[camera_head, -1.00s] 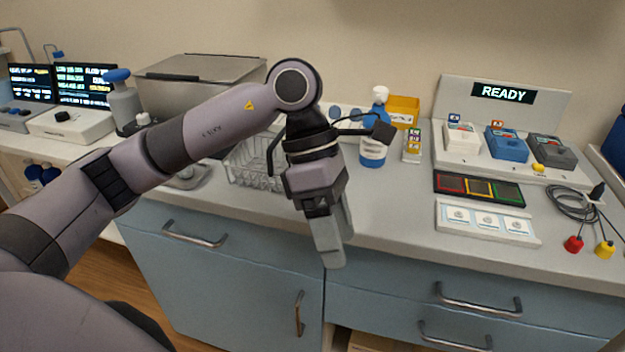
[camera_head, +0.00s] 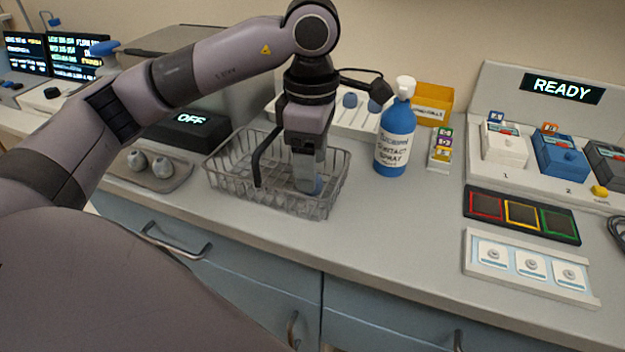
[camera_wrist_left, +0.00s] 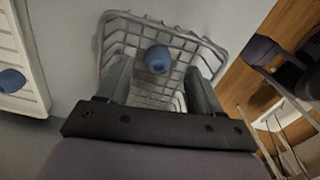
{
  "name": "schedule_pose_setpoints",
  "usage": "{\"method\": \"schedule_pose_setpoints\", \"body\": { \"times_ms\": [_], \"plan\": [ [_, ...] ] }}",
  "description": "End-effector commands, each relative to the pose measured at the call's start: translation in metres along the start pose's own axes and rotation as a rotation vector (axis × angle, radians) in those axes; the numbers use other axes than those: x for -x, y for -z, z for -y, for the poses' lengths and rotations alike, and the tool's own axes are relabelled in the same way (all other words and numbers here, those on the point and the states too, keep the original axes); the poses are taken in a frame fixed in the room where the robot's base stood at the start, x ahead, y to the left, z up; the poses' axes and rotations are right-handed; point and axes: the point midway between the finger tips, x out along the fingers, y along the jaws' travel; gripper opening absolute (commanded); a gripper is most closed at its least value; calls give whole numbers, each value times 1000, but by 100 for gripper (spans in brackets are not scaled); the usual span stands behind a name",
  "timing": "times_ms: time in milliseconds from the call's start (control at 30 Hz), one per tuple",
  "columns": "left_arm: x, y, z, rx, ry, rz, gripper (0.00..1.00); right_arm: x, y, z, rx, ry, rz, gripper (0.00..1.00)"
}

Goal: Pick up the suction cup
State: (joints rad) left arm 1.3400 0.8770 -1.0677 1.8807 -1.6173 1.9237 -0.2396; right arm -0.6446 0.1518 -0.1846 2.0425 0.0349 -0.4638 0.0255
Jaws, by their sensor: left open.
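A blue rounded piece, which looks like the suction cup (camera_wrist_left: 158,58), lies in the wire basket (camera_wrist_left: 205,52). In the head view only a bit of blue (camera_head: 318,186) shows beside the fingertips. My left gripper (camera_head: 308,188) points down into the basket (camera_head: 232,190). In the left wrist view its two fingers (camera_wrist_left: 158,74) are spread apart, one on each side of the blue piece, with nothing clamped between them. I cannot tell how far the fingertips are above the basket floor. My right gripper is not in view.
A blue spray bottle (camera_head: 394,142) stands right of the basket. A white rack (camera_head: 362,122) with blue-topped pieces is behind it. A grey tray with two round pieces (camera_head: 150,165) lies to the left. The counter front right of the basket is clear.

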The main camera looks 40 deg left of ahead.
Motion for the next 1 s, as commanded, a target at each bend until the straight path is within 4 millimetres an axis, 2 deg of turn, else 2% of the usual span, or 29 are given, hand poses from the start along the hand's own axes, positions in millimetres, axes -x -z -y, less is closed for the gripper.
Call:
{"method": "schedule_pose_setpoints", "body": {
  "times_ms": [100,200,467,567,600,667,1000],
  "plan": [
    [-20,1,-1,0,3,-2,65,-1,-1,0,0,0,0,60],
    [-28,1,-2,0,1,-1,65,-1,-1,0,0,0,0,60],
    [-30,0,-2,0,0,1,65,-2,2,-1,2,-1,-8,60],
    [-30,0,-2,0,0,1,36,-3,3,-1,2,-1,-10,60],
    [-30,0,-2,0,0,1,23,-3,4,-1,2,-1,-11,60],
    [-30,0,-2,0,0,1,6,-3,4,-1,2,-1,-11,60],
    [-28,0,-2,0,-1,1,6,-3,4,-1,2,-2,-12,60]
  ]
}}
